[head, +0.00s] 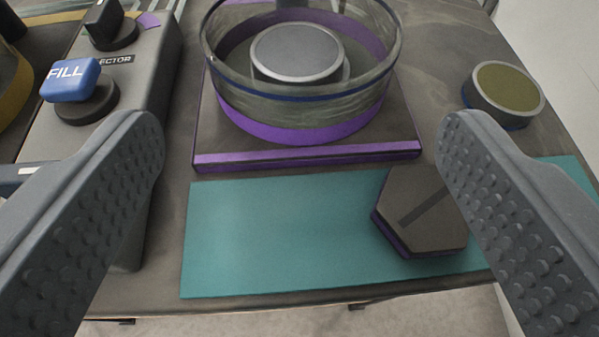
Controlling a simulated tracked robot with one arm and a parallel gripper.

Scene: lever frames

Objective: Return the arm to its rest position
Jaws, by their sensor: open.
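My gripper (302,135) is open in the head view, its two grey studded fingers spread wide at the left and right. Nothing is held between them. The space between the fingers looks onto a teal mat (270,235) and the front of a purple-edged square base (310,158). The rest of my arm is not in view.
A clear round bowl (300,95) with a grey knob (297,52) inside stands on the base. A dark hexagonal block (425,215) lies on the mat beside the right finger. A blue FILL button (70,80) is at left, a round olive-topped cylinder (507,92) at right.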

